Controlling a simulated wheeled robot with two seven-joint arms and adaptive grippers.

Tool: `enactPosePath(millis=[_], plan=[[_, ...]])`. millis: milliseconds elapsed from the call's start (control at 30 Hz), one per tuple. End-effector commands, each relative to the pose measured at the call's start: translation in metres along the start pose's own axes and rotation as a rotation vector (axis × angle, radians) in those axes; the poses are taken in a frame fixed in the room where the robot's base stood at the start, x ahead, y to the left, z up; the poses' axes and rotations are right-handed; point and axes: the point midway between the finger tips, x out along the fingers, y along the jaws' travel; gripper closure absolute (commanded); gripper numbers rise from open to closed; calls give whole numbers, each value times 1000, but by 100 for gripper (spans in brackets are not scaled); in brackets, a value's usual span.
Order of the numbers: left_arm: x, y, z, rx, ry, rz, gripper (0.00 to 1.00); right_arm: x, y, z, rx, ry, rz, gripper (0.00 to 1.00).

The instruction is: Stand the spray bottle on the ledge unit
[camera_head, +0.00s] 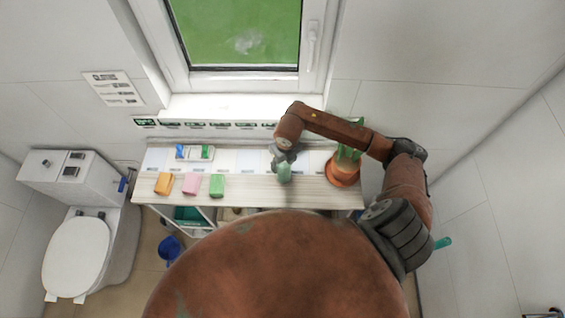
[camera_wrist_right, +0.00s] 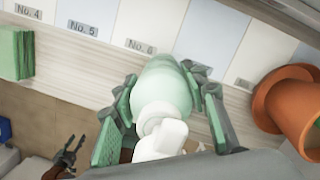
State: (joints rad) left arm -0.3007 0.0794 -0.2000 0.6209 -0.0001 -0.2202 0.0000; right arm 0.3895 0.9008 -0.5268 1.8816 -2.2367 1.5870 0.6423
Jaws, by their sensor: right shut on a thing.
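The spray bottle (camera_wrist_right: 160,88) is pale green with a white spray head. It also shows in the head view (camera_head: 285,173). My right gripper (camera_wrist_right: 165,95) is shut around its body, with a finger on each side. The ledge unit (camera_head: 250,190) is a long pale wood-look top below the window, with white and pale blue panels along its back. The bottle is over its front strip, right of the middle; I cannot tell whether its base touches. My left gripper (camera_wrist_right: 72,150) seems to show at the wrist view's lower left, empty with fingers apart; the head view does not show it.
Orange (camera_head: 163,183), pink (camera_head: 190,184) and green (camera_head: 217,185) blocks stand left of the bottle. A terracotta pot (camera_head: 342,172) with a green plant is close on the right. A small tray (camera_head: 195,153) lies at the back left. The strip between green block and bottle is clear.

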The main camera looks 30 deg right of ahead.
Motion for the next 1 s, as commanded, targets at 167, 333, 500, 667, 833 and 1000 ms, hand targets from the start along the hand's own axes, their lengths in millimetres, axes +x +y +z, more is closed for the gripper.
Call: enactPosePath(millis=[167,333,500,667,833,1000], plan=[[1,0,0,0,0,0,60,0,0,1,-1,-2,1,98],[4,0,0,0,0,0,60,3,0,0,0,-1,0,57],[4,0,0,0,0,0,60,2,0,0,0,-1,0,45],[4,0,0,0,0,0,60,2,0,0,0,-1,0,42],[3,0,0,0,0,0,60,2,0,0,0,-1,0,42],[4,0,0,1,0,0,60,-12,0,2,-1,-4,0,42]])
